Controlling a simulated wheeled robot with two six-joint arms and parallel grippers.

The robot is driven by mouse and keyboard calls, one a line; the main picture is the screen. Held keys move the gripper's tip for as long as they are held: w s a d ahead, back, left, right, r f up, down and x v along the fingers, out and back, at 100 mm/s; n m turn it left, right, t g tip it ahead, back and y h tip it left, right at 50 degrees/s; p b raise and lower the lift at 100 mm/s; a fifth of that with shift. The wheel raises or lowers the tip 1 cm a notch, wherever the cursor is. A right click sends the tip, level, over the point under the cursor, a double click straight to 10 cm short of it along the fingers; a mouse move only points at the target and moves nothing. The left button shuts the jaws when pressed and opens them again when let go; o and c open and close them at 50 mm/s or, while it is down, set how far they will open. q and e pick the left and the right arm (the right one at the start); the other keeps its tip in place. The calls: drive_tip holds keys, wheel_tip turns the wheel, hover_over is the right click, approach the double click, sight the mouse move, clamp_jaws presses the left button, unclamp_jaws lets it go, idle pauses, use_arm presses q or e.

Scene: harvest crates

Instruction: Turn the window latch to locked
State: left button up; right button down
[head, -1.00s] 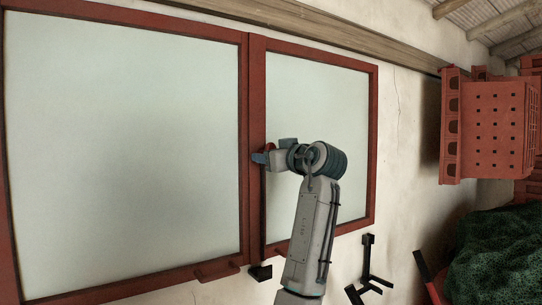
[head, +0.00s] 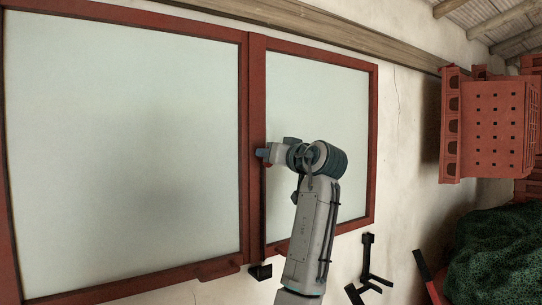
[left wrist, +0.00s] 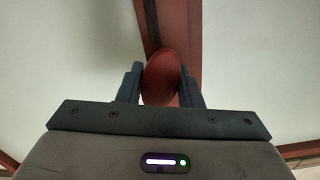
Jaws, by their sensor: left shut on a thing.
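The red window latch (left wrist: 160,78) shows in the left wrist view as a rounded red piece between the two dark fingers. It sits in front of the red window frame bar (left wrist: 184,30). My left gripper (left wrist: 160,88) is shut on it, with a finger against each side. In the head view my left gripper (head: 264,153) is at the upright bar between the two panes, and its wrist hides most of the latch. I cannot read the latch's angle clearly. My right gripper is not in view.
The large pane (head: 125,140) and the smaller pane (head: 320,95) lie either side of the bar. A black bracket (head: 260,272) is below the bar. Black hooks (head: 368,265) are on the wall. Red crates (head: 490,130) and a dark green heap (head: 497,262) are at right.

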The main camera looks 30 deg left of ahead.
use_arm(q)
drive_tip(key=m, duration=0.3)
drive_tip(key=shift+m, duration=0.4)
drive_tip(key=m+p, duration=0.1)
drive_tip(key=m, duration=0.1)
drive_tip(key=shift+m, duration=0.4)
drive_tip(key=m+p, duration=0.1)
drive_tip(key=m, duration=0.2)
drive_tip(key=shift+m+p, duration=0.7)
drive_tip(key=shift+m, duration=1.2)
drive_tip(key=o, duration=1)
drive_tip(key=shift+c, duration=0.2)
